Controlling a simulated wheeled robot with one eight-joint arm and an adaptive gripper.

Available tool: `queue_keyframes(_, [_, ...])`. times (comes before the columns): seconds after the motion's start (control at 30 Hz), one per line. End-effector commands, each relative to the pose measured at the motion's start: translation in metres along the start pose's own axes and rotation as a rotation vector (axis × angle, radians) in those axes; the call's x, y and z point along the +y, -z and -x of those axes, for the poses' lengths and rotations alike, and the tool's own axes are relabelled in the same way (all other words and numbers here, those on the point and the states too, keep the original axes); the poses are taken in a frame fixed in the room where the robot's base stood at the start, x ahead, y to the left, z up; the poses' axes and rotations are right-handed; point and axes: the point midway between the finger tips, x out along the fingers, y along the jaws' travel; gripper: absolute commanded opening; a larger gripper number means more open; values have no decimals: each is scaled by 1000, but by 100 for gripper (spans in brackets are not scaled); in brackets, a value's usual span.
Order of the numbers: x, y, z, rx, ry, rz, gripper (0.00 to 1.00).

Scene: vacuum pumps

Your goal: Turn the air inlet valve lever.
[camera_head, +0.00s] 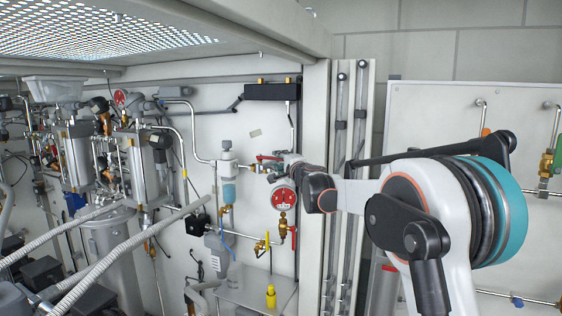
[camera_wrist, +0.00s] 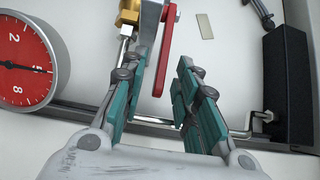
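The red valve lever (camera_wrist: 164,55) shows in the wrist view as a long flat bar, with its lower end between my gripper's fingers. A brass valve fitting (camera_wrist: 128,14) is at the upper left of it. My gripper (camera_wrist: 166,72) is open, with teal pads on both sides of the lever and a visible gap on the right. In the head view, the red lever (camera_head: 267,157) lies roughly level at the panel, just left of my gripper (camera_head: 283,163), which partly hides the valve.
A round red gauge (camera_head: 284,198) sits just below my gripper, and it fills the left side of the wrist view (camera_wrist: 22,70). A black box (camera_head: 272,91) hangs above. A second red handle (camera_head: 293,238) and a yellow one (camera_head: 267,240) are lower down. Pumps and hoses crowd the left.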

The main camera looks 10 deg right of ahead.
Motion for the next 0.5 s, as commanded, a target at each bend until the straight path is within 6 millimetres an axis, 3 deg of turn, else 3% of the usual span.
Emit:
queue_keyframes(0.2, [0, 0, 0, 0, 0, 0, 28])
queue_keyframes(0.33, [0, 0, 0, 0, 0, 0, 0])
queue_keyframes(0.5, [0, 0, 0, 0, 0, 0, 0])
